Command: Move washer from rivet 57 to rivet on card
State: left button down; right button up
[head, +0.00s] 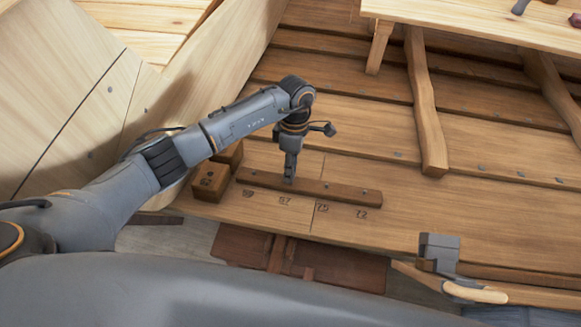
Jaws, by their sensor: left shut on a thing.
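My left gripper (289,181) points straight down onto a dark wooden strip (310,188) lying on the hull planking. Its fingers are shut, with the tips at the strip just above the mark that reads 57 (285,201). The washer is too small or hidden at the fingertips to make out. Small grey rivets show along the strip, one right of the gripper (326,185). I cannot make out a card. My right gripper is not in view.
Wooden blocks (210,182) stand left of the strip, close under my left forearm. A grey metal block (439,251) and a pale wooden handle (476,291) are at lower right. A curved rib (426,110) and a bench (480,22) rise behind. Planking right of the strip is clear.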

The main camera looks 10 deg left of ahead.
pick_arm(q)
jog(key=shift+w+r, duration=0.1)
jog(key=shift+r, duration=0.05)
jog(key=shift+p+v, duration=0.8)
jog(key=shift+v, duration=1.55)
